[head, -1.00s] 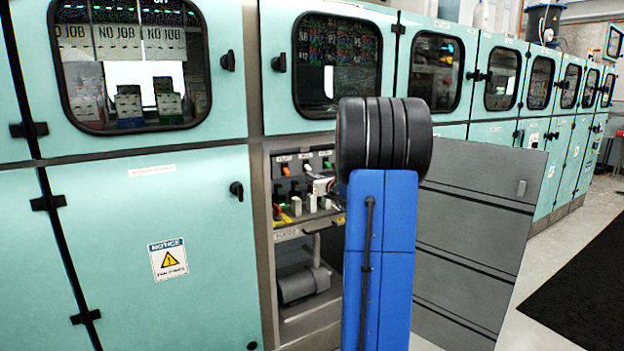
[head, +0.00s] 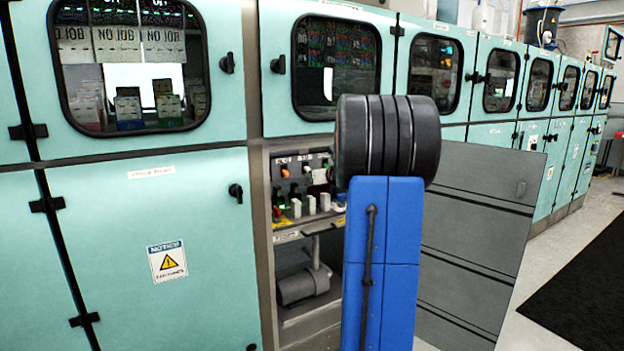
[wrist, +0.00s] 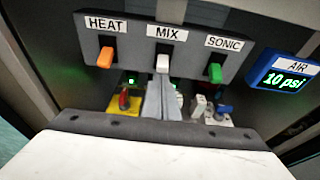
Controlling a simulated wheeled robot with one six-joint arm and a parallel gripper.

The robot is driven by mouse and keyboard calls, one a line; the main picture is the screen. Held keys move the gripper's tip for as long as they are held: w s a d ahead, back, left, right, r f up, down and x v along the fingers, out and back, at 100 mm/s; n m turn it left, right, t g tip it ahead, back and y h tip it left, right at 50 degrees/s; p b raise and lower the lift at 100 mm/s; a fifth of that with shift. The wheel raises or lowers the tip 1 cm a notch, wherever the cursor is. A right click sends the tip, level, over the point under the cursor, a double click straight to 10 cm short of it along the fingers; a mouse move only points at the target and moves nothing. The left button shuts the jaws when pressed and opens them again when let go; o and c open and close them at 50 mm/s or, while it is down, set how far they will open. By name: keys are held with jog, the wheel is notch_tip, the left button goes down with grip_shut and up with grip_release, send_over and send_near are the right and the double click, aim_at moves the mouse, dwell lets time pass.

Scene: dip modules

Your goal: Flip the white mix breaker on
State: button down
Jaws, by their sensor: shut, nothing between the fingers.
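The white mix breaker (wrist: 163,63) is in the middle of a grey panel, under the MIX label in the wrist view. The orange HEAT breaker (wrist: 105,57) is left of it and the green SONIC breaker (wrist: 215,71) is right of it. All three levers hang in a similar way. My gripper (wrist: 161,84) is shut and empty, with its fingertips just below the white lever. I cannot tell whether they touch it. In the head view the orange breaker (head: 285,171) shows in the open bay, and my gripper is hidden behind my arm.
A blue AIR gauge (wrist: 284,77) reading 10 psi sits right of the panel. Below the breakers are a red-and-yellow knob (wrist: 124,101) and several white valves. An open grey door (head: 475,220) stands right of the bay. A motor-like cylinder (head: 300,285) lies lower in the bay.

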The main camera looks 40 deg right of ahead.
jog(key=shift+r+g, duration=0.25)
jog(key=shift+g, duration=0.25)
jog(key=shift+s+r, duration=0.1)
jog(key=shift+r, duration=0.5)
